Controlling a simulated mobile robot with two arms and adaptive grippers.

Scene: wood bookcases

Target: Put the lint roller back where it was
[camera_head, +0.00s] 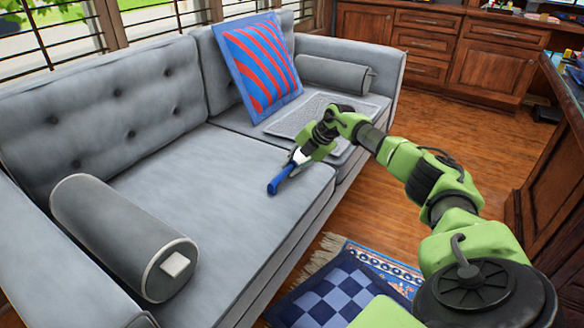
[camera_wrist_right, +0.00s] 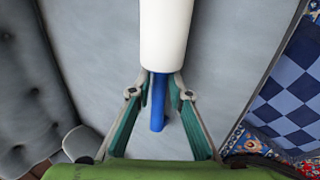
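The lint roller (camera_head: 280,181) has a blue handle that points toward the front left, over the grey sofa seat (camera_head: 220,175). My right gripper (camera_head: 300,158) is at the roller and hides most of its white head in the head view. In the right wrist view, the lint roller (camera_wrist_right: 166,35) has its white head at the top and its blue handle running down between the fingers. The fingers of my right gripper (camera_wrist_right: 160,85) converge on the handle just below the head. Whether the roller touches the seat I cannot tell. My left gripper is not in view.
A grey textured mat (camera_head: 300,122) lies on the far seat near a red and blue striped cushion (camera_head: 258,65). Grey bolsters lie at the near end (camera_head: 110,225) and far end (camera_head: 335,73). A patterned rug (camera_head: 335,290) is on the floor. The middle seat is clear.

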